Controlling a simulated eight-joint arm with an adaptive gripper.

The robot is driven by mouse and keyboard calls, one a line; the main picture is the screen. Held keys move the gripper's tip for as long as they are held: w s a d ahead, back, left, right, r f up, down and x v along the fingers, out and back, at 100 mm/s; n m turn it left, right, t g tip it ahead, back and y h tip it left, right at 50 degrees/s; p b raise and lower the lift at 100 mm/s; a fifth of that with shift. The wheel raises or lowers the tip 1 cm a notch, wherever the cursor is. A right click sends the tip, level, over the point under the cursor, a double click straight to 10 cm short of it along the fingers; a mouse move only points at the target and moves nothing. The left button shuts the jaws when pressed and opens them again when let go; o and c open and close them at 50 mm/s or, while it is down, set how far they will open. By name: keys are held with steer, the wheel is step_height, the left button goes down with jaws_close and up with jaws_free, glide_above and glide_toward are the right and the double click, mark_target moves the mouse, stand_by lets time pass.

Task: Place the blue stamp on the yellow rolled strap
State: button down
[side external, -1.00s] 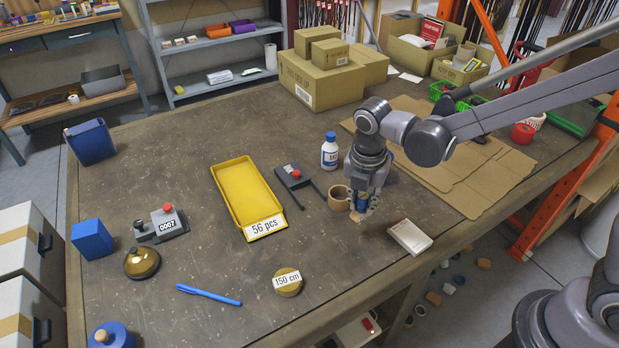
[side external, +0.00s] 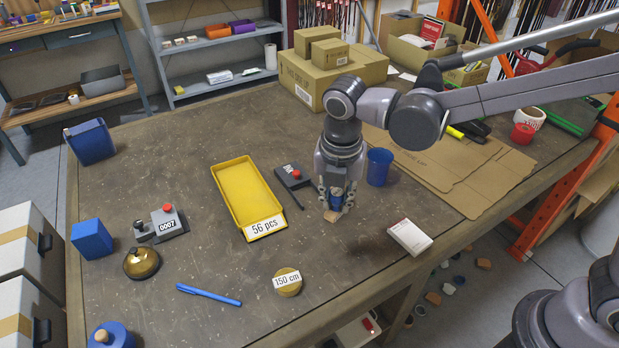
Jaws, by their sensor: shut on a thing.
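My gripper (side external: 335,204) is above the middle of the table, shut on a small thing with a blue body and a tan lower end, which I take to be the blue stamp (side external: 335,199). The fingers hide much of it. The yellow rolled strap (side external: 289,287) lies flat near the front, with a white "150 cm" label on it and nothing on its top. It is below and left of my gripper in the picture, clearly apart from the held thing.
A yellow tray (side external: 232,181) labelled "56 pcs" and a dark device with a red button (side external: 293,176) are left of my gripper. A blue cup (side external: 379,167) and white box (side external: 410,238) are right. A blue pen (side external: 209,295) lies left of the strap.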

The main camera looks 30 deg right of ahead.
steer(key=a+f, duration=0.2)
steer(key=a, duration=0.2)
steer(key=s+a+f, duration=0.1)
steer(key=a+f, duration=0.1)
steer(key=a, duration=0.2)
steer(key=a+f, duration=0.2)
steer(key=a, duration=0.2)
steer(key=shift+s+f, duration=0.35)
steer(key=shift+s, duration=0.05)
steer(key=shift+a+f, duration=0.1)
steer(key=shift+f, duration=1.95)
steer(key=shift+f, duration=0.15)
steer(key=c, duration=1.1)
jaws_free()
